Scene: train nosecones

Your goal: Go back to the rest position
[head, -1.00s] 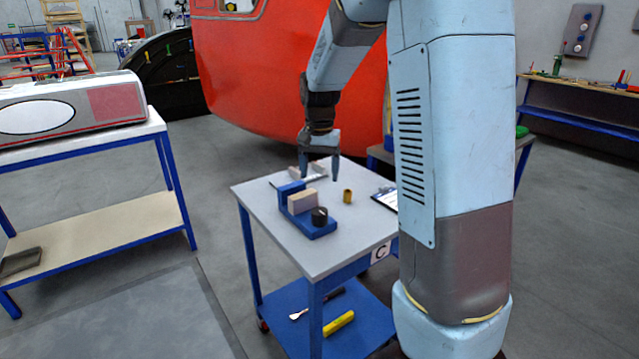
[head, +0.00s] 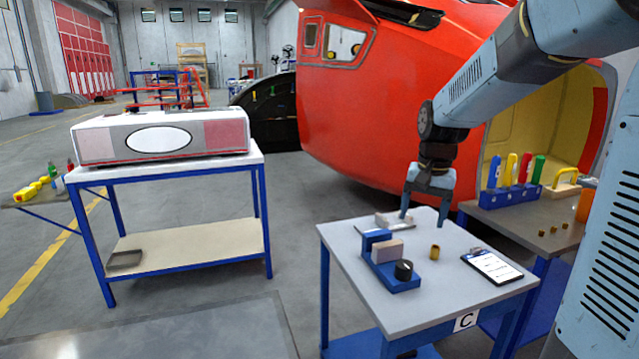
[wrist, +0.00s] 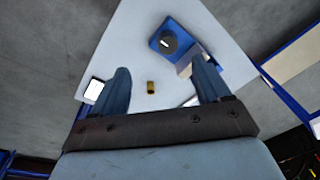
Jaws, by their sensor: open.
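My gripper (head: 422,215) points down above the back part of the small table C (head: 352,270) in the head view. Its two fingers are spread and nothing is between them. In the wrist view my gripper (wrist: 160,95) shows both blue fingers apart, with the table top below. A small brass cylinder (head: 435,252) stands on the table in front of the gripper; it also shows between the fingers in the wrist view (wrist: 150,87). A blue holder (head: 405,284) with a beige block (head: 387,251) and a dark round piece (head: 403,269) sits left of the cylinder.
A clipboard (head: 492,267) lies on the table's right side. A bench behind it holds a blue rack of coloured markers (head: 510,198). A blue-framed table (head: 100,175) with a white and grey casing (head: 160,136) stands left. The large red nosecone (head: 400,100) is behind. Open floor lies between the tables.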

